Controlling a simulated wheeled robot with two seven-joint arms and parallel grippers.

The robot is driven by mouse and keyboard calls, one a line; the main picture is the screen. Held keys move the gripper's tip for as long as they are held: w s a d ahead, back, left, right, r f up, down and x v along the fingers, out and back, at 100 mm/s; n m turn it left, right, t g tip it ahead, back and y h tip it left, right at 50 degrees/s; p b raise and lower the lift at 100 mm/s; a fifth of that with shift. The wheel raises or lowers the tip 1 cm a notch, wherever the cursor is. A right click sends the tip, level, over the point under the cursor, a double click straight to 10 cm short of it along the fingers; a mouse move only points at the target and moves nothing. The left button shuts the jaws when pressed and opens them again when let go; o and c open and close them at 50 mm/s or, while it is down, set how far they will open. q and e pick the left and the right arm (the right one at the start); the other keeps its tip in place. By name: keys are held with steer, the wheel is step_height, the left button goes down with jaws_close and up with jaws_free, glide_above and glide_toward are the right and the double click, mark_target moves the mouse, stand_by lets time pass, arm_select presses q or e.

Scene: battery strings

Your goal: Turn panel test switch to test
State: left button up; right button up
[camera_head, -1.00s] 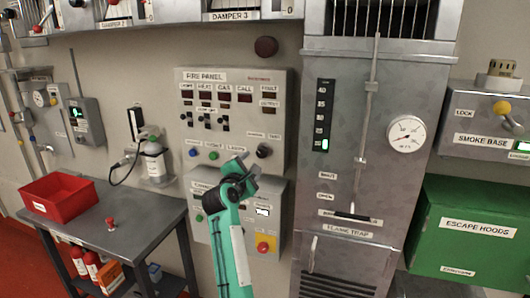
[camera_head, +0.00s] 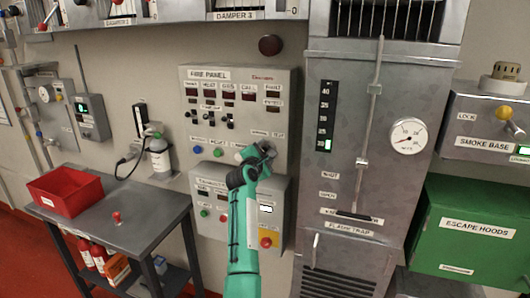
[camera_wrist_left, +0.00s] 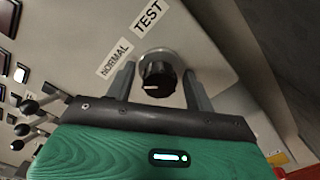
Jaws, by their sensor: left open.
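The fire panel (camera_head: 280,85) is a grey wall box with small displays, toggles and buttons. Its black rotary test switch (camera_wrist_left: 158,80) shows in the left wrist view, with NORMAL and TEST labels above it. A short white mark shows on the knob's lower face; I cannot tell for sure which label it is set to. My left gripper (camera_head: 262,150) is at the panel's lower right and hides the switch in the head view. In the wrist view its open fingers (camera_wrist_left: 158,70) stand on either side of the knob, with gaps visible. My right gripper is not in view.
A second box (camera_head: 211,221) with buttons and a red knob is just below the panel. A grey cabinet (camera_head: 312,130) with a gauge stands close to the right. A cart (camera_head: 150,222) with a red bin (camera_head: 65,207) is at the left.

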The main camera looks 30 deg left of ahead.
arm_select(q)
steer(key=c, duration=1)
steer(key=shift+o, duration=0.2)
steer(key=shift+m, duration=0.3)
steer(key=m, duration=0.3)
steer(key=shift+f, duration=0.1)
steer(key=m, duration=0.9)
steer(key=shift+m, duration=0.4)
steer(key=m, duration=0.4)
steer(key=shift+f, duration=0.1)
steer(key=shift+m, duration=0.4)
